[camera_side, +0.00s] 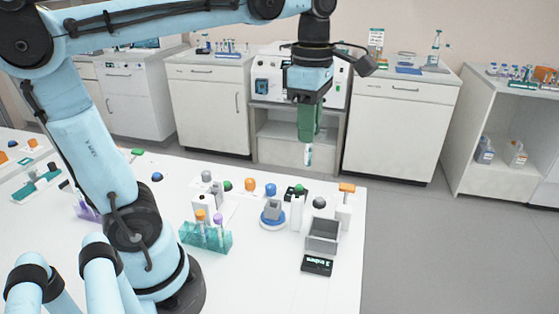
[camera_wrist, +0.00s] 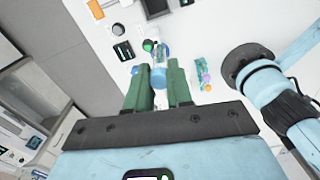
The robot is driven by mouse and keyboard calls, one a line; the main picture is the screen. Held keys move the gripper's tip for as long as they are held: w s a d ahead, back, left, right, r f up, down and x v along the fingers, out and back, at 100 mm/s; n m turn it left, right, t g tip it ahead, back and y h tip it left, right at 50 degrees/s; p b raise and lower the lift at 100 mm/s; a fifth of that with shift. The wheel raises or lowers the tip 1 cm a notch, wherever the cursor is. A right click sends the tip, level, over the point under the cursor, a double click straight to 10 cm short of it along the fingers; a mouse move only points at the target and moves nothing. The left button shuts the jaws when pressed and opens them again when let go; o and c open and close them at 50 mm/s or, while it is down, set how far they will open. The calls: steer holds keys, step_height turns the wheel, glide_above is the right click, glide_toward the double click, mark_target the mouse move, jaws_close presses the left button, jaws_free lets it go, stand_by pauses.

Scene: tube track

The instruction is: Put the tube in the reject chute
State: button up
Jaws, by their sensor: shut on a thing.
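The tube (camera_side: 308,155) hangs upright from my gripper (camera_side: 308,138), clear with a pale blue tint, high above the table's back right part. In the wrist view a blue cap (camera_wrist: 158,78) shows between the two green fingers, with the clear tube body (camera_wrist: 161,54) beyond it. My gripper is shut on the tube. A grey open-topped box (camera_side: 323,234), which looks like the reject chute, stands at the table's right front. It is empty as far as I see, and well below and nearer the side camera than the tube.
A black display (camera_side: 317,265) lies in front of the grey box. A teal rack (camera_side: 206,238) with orange- and purple-capped tubes stands left. A blue round-based device (camera_side: 272,215) and several white units with coloured tops stand between. The table's right edge is close to the box.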

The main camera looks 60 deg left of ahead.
steer(key=w+d+f+m, duration=0.1)
steer(key=w+d+f, duration=0.1)
steer(key=w+d, duration=0.15)
step_height(320, 180, down, 14)
steer(key=shift+s, duration=0.25)
stand_by(0.5)
steer(key=shift+f, duration=0.1)
steer(key=shift+f, duration=1.45)
steer(key=o, duration=0.9)
